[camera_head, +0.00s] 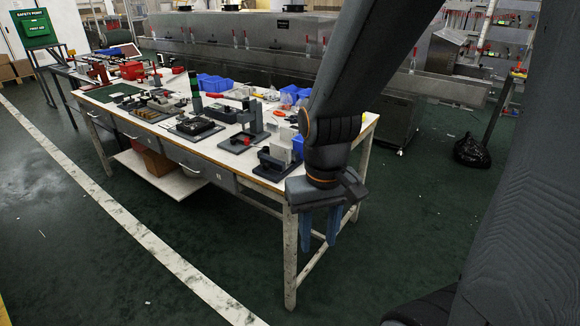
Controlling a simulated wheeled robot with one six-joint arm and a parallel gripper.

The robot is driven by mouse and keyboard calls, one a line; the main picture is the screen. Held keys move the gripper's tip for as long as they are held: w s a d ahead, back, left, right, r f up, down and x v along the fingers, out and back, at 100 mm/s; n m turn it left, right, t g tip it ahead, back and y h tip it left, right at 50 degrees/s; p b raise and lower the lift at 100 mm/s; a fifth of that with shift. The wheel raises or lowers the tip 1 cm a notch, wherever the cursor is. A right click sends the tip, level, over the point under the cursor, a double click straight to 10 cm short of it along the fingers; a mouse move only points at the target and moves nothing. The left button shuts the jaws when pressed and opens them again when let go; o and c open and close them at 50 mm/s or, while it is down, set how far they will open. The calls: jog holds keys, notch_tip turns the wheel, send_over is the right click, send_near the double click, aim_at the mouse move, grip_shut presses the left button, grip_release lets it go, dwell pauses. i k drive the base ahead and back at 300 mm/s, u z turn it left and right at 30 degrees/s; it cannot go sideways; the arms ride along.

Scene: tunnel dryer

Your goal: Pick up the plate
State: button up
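My gripper (320,238) hangs fingers-down in front of the near right corner of the workbench (222,160). Its two blue fingers are apart, with nothing seen between them. On the bench's near right end, close behind my gripper, a dark fixture (271,163) stands with a pale, flat upright piece (283,148) at it. Left of it is a grey upright device on a dark flat base (238,144). I cannot tell for certain which piece is the plate. My arm hides part of the bench's right end.
Blue bins (216,84) and a dark green cylinder (196,92) stand on the bench. A long metal machine (270,45) runs behind it. A black bag (472,151) lies on the floor at right. The green floor in front of the bench is clear.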

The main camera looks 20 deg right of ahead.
aim_at(280, 151)
jog(key=u, duration=0.7)
jog(key=i, duration=1.1)
jog(key=z, duration=0.7)
